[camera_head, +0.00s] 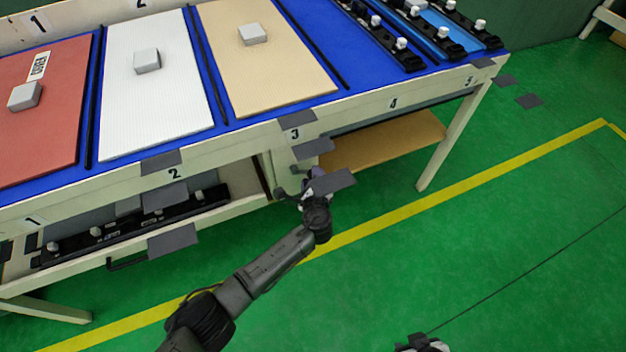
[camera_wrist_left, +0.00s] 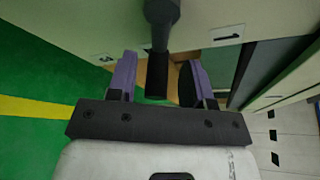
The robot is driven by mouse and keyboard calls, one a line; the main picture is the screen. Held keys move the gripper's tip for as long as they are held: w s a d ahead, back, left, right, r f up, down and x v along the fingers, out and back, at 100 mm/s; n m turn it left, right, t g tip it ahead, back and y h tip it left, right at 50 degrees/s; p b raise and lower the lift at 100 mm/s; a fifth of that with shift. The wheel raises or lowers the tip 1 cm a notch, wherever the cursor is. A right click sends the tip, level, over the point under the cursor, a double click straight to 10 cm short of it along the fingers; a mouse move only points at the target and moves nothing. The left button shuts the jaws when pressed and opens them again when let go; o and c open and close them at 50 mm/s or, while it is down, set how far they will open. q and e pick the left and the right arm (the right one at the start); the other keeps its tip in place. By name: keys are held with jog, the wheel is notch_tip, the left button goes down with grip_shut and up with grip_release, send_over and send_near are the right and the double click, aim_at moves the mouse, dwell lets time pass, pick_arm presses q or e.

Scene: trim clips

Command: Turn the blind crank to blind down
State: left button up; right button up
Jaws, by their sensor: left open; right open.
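My left gripper (camera_head: 312,188) is at the table's front, by the leg under label 3, partly hidden by a dark grey plate. In the left wrist view its two purple fingers (camera_wrist_left: 158,80) are open, one on each side of a black cylindrical crank handle (camera_wrist_left: 157,75). Gaps show between the handle and both fingers. The handle hangs from a dark grey crank part (camera_wrist_left: 162,18) that runs out of the top of the picture. The blind itself cannot be made out. Only a piece of my right gripper (camera_head: 422,344) shows at the bottom edge; its fingers are not clear.
The table's blue top (camera_head: 345,40) carries red, white and tan panels with grey blocks. Dark plates stick out along its front edge. A lower drawer (camera_head: 150,243) is at left and a tan shelf (camera_head: 385,142) at right. The green floor (camera_head: 480,255) in front is clear.

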pick_arm(q)
jog(key=shift+c, duration=0.3)
grip_shut()
jog(key=shift+r+p, duration=0.1)
jog(key=shift+p, duration=0.55)
jog(key=m+p, duration=0.1)
jog(key=p, duration=0.2)
jog(key=shift+s+a+f+m+g+y, duration=0.1)
jog(key=shift+a+f+m+g+y, duration=0.1)
jog(key=shift+m+g+y, duration=0.15)
jog(key=shift+s+a+f+m+g+y+p, duration=0.15)
jog(key=shift+f+m+g+y+p, duration=0.25)
jog(key=shift+m+p, duration=0.5)
jog(key=shift+a+f+m+g+y+p, duration=0.35)
jog(key=shift+a+f+m+y+p, duration=0.15)
jog(key=shift+m+p, duration=0.2)
jog(key=shift+s+f, duration=0.1)
jog(key=shift+o, duration=0.3)
grip_release()
